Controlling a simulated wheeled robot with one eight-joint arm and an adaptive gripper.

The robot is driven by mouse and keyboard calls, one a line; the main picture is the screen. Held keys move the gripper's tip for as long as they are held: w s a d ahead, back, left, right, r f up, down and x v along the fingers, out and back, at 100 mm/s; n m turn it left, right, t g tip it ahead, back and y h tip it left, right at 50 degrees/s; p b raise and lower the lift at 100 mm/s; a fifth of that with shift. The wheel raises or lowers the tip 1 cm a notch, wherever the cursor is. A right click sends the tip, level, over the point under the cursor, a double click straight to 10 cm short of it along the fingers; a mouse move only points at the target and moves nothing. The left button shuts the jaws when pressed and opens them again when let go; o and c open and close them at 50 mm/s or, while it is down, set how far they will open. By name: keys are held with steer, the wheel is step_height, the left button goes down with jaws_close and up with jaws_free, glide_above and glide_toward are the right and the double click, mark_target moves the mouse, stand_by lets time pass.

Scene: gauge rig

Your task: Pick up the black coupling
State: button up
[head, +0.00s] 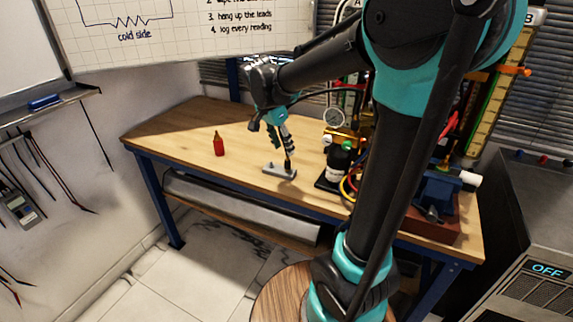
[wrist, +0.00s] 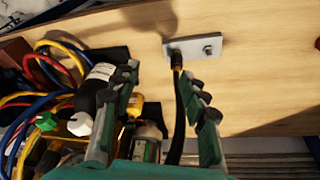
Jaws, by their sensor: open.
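A black hose with a dark coupling (wrist: 177,60) at its end, showing a brassy band, stands at a small grey plate (wrist: 194,48) on the bench. Whether it is fixed to the plate I cannot tell. In the head view the grey plate (head: 280,170) lies near the bench's front edge, with the thin dark coupling (head: 288,162) rising from it. My gripper (head: 286,143) is just above it, pointing down. In the wrist view my gripper (wrist: 162,88) is open, and the hose runs between its fingers, nearer the right one. I see no grip on it.
A red bottle (head: 219,146) stands left on the wooden bench (head: 180,125). A black and white bottle (head: 340,158), a gauge (head: 334,117) and coloured hoses (head: 350,188) crowd the right. The bench between the red bottle and the plate is clear.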

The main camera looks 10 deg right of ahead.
mark_target(286, 159)
steer(key=w+a+r+m+h, duration=0.1)
steer(key=w+a+r+m, duration=0.3)
steer(key=r, duration=0.1)
steer(key=x, duration=1.1)
steer(key=shift+s+d+f, duration=0.1)
steer(key=shift+d+f, duration=0.05)
steer(key=shift+f, duration=0.2)
steer(key=shift+s+x, duration=0.15)
steer(key=shift+x, duration=1.25)
steer(key=shift+s+x, duration=0.2)
steer(key=shift+x, duration=1.25)
steer(key=shift+w+d, duration=0.15)
jaws_close()
